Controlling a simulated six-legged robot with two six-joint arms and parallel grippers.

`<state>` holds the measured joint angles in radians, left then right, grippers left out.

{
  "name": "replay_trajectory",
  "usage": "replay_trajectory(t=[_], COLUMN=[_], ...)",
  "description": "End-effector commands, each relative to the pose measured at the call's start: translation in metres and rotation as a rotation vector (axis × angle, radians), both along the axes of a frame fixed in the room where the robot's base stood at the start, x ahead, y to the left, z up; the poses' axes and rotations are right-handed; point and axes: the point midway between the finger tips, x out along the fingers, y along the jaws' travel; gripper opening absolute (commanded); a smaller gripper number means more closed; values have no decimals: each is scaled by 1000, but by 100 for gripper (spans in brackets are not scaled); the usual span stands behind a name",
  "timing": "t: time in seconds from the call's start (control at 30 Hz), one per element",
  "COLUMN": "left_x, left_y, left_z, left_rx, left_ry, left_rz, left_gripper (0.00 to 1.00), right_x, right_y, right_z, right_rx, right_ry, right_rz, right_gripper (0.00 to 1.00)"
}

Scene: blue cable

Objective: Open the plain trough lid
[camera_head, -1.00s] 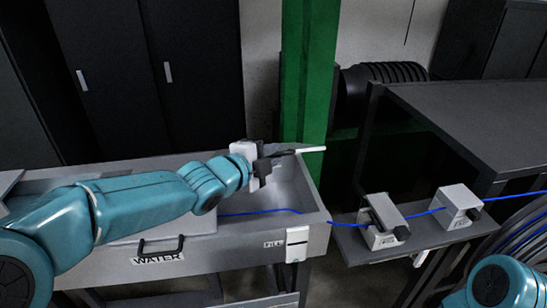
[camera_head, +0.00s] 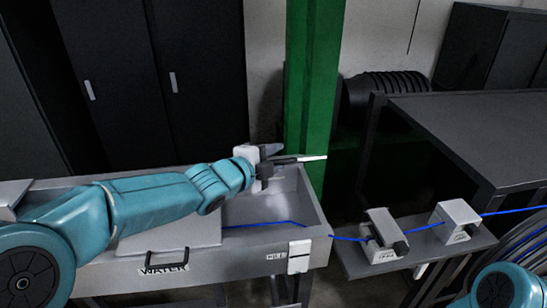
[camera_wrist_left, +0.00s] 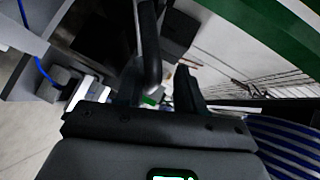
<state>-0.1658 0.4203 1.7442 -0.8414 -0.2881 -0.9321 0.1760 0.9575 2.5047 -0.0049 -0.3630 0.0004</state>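The grey trough (camera_head: 210,265) stands at centre left in the head view. A grey lid (camera_head: 190,232) with a black handle (camera_head: 167,254) covers its middle part, above a WATER label. The right part is open, with a blue cable (camera_head: 262,224) inside. My left gripper (camera_head: 290,154) is at the trough's back right, in front of the green post. Its fingers look apart. A dark rod with a pale end (camera_head: 315,158) shows beside them; I cannot tell what it is. A dark bar (camera_wrist_left: 149,45) shows near the fingers in the left wrist view. My right gripper is out of view.
Two grey clamp blocks (camera_head: 381,236) (camera_head: 456,218) hold the cable on a small shelf (camera_head: 425,252) to the right. A dark table (camera_head: 480,125) stands behind it. The green post (camera_head: 314,80) rises behind the trough, close to my left gripper. Black cabinets (camera_head: 150,80) stand at the back left.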

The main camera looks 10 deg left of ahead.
Motion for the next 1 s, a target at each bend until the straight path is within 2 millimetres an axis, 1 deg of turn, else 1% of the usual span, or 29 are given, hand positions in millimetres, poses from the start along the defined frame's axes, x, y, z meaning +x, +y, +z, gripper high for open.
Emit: replay_trajectory(t=[0.17,0.27,0.37,0.5,0.7,0.83,1.0], left_x=[-1,-7,-21,-53,-98,-120,-136], left_y=[1,5,13,31,55,66,75], left_z=[1,3,6,16,30,35,38], left_rx=[-1,-1,-1,-1,0,1,-1], left_ry=[-2,-4,-6,-6,-5,-3,0], left_rz=[0,2,3,4,4,3,1], left_gripper=[36,36,36,36,36,36,36], right_x=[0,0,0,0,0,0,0], right_y=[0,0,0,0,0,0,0], right_z=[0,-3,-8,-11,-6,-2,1], right_rx=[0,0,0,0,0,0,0], right_ry=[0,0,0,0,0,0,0], right_rz=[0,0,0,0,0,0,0], right_gripper=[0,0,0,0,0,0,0])
